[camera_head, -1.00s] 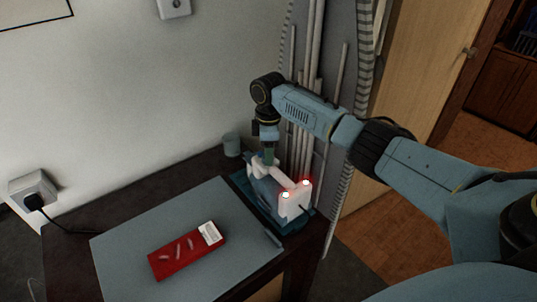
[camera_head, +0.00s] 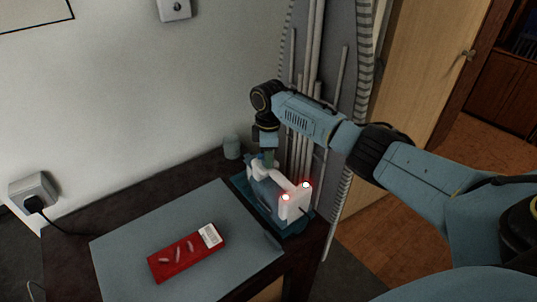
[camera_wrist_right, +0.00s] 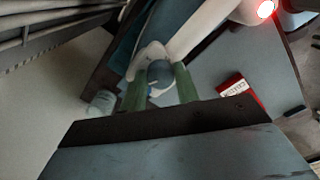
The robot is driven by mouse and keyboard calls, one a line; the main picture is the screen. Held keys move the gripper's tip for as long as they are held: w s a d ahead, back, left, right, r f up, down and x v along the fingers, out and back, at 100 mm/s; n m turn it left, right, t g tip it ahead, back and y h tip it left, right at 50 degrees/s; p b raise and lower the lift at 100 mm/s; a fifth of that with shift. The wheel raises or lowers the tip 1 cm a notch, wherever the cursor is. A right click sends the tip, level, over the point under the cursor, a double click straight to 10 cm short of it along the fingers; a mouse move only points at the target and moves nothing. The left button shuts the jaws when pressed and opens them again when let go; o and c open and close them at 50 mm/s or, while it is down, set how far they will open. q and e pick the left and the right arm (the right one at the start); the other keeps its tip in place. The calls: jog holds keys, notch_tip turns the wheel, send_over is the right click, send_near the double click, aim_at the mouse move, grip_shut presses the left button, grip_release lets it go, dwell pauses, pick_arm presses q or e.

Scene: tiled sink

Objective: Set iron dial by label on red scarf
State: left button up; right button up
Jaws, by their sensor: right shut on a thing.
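The iron (camera_head: 291,205), white and blue with two glowing red lights, rests on a dark blue stand (camera_head: 240,183) at the table's right end. The red scarf (camera_head: 175,260) lies folded on the grey mat, with a white label (camera_head: 208,236) at its upper right corner. The label's print is too small to read. My right gripper (camera_head: 267,159) points down at the iron's far end. In the right wrist view its green fingers (camera_wrist_right: 160,88) are shut on the round blue-grey dial (camera_wrist_right: 160,71). The dial's markings cannot be made out. My left gripper is out of view.
The grey mat (camera_head: 130,249) covers much of the dark table (camera_head: 130,196). A small grey-blue cup (camera_head: 232,147) stands behind the iron's stand. Pale vertical pipes (camera_head: 313,110) rise close behind the iron. A plug sits in the wall socket (camera_head: 36,190) at left.

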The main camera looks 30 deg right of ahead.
jog(key=shift+r+p, duration=0.1)
jog(key=shift+p, duration=0.2)
jog(key=m+p, duration=0.3)
jog(key=p, duration=0.2)
jog(key=shift+r+m, duration=0.1)
jog(key=shift+m, duration=0.3)
jog(key=shift+a+m+p, duration=0.1)
jog(key=shift+m+p, duration=0.8)
jog(key=shift+m, duration=0.1)
jog(key=shift+m+p, duration=0.6)
jog(key=shift+m, duration=0.3)
jog(key=shift+f, duration=0.2)
jog(key=o, duration=1)
